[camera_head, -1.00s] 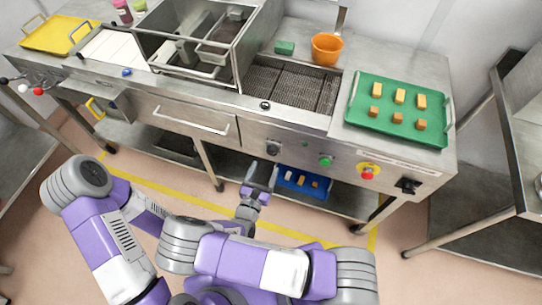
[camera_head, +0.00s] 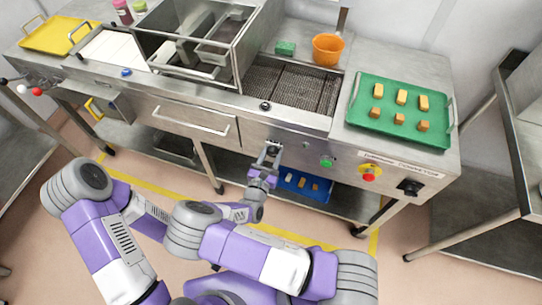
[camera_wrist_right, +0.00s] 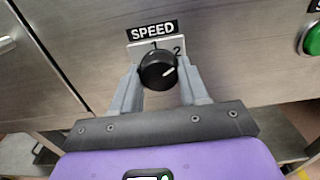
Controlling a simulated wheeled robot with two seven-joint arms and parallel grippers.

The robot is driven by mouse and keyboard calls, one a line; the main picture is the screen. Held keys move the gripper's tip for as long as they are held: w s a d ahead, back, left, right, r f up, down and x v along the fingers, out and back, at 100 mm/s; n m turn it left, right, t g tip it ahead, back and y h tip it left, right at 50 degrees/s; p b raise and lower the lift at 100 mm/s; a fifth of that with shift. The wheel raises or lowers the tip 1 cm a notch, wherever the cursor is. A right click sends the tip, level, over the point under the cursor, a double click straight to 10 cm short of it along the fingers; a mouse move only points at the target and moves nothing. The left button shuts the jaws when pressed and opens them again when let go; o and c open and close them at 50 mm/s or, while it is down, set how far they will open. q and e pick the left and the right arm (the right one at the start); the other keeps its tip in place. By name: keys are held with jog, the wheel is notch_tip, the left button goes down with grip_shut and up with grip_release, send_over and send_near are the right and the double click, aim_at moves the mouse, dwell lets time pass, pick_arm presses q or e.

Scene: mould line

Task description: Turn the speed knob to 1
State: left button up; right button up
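The speed knob (camera_wrist_right: 158,70) is a round black knob with a white pointer line. It sits on the steel front panel under a SPEED label (camera_wrist_right: 152,30) and a scale plate marked 1 and 2. The pointer line points right and slightly up, on the side of the 2. My right gripper (camera_wrist_right: 160,72) faces the panel, one finger on each side of the knob. No clear gap shows, but I cannot tell whether the fingers press on it. In the head view my right gripper (camera_head: 271,152) largely covers the knob (camera_head: 273,148). My left gripper does not show.
Right of the knob are a green button (camera_head: 327,161), a red emergency stop on yellow (camera_head: 370,172) and a black switch (camera_head: 410,187). A green tray (camera_head: 356,123) with several small blocks lies above. A blue tray (camera_head: 318,199) sits on the lower shelf.

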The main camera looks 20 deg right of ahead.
jog(key=c, duration=0.5)
jog(key=n+p, duration=0.3)
jog(key=n, duration=0.1)
jog(key=shift+r, duration=0.1)
jog(key=n+p, duration=0.2)
jog(key=n, duration=0.1)
jog(key=shift+s+n, duration=0.1)
jog(key=shift+n, duration=0.2)
jog(key=shift+n+p, duration=0.7)
jog(key=shift+n, duration=1.5)
jog(key=o, duration=1)
